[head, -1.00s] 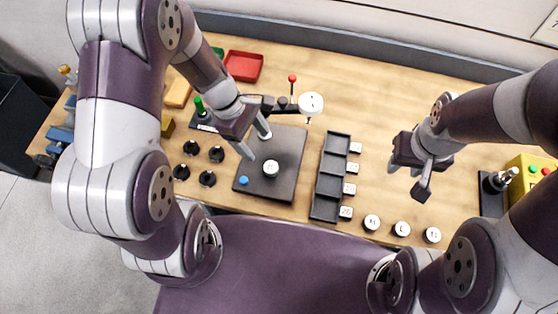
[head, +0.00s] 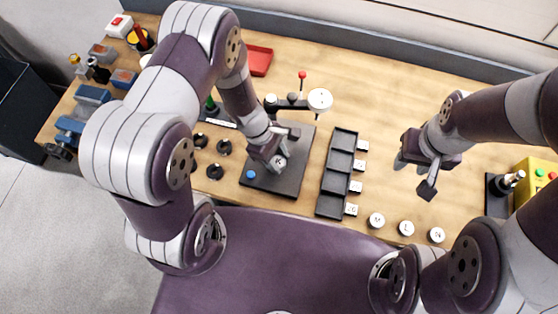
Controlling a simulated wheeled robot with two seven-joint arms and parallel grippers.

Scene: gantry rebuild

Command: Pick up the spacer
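A white round piece marked with a dark letter (head: 280,162), which I take for the spacer, is on the dark square plate (head: 292,183). My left gripper (head: 275,157) is down at this piece, with its fingers beside it and partly hiding it. I cannot tell whether the fingers touch or squeeze it. My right gripper (head: 415,176) is open and empty above the table, right of the dark compartment tray (head: 331,208).
A blue knob (head: 250,174) sits on the plate's left corner. A red-topped post (head: 302,76) and a white disc (head: 320,99) stand behind. Several lettered white pieces (head: 377,220) lie front right. A yellow button box (head: 537,180) is at far right.

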